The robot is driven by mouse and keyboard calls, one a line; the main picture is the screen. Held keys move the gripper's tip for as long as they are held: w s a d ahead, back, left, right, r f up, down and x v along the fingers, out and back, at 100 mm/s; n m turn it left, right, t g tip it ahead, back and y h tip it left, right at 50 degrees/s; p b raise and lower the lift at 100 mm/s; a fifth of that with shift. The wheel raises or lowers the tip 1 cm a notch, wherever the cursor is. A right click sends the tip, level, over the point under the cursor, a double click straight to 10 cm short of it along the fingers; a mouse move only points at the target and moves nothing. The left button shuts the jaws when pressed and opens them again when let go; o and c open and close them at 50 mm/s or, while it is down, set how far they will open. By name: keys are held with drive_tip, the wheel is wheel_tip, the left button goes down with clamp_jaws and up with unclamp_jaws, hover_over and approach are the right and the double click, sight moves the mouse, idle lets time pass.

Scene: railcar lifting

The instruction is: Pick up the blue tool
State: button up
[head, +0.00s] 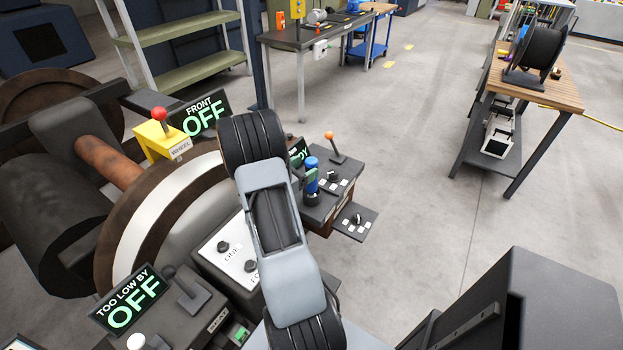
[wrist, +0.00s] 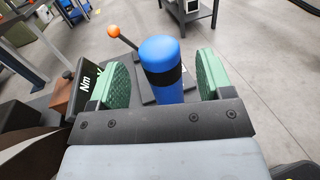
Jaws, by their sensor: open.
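The blue tool (wrist: 161,70) is an upright cylinder with a rounded top and a black band. In the wrist view it stands between the two green pads of my gripper (wrist: 160,82), with a gap on each side. In the head view the blue tool (head: 312,174) stands on a dark control panel, right of my arm. My gripper (head: 304,178) is open around it, and my arm hides part of it. The tool's lower end is hidden in the wrist view by the gripper body.
An orange-knobbed lever (head: 336,147) stands just behind the tool, with switches (head: 354,220) at its right. A display reading OFF (head: 203,115) and a yellow lever box (head: 160,141) are on the left. A wooden-topped bench (head: 556,85) stands right, beyond clear floor.

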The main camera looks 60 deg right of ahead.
drive_tip(key=shift+x, duration=1.6)
drive_tip(key=shift+c, duration=0.3)
drive_tip(key=c, duration=1)
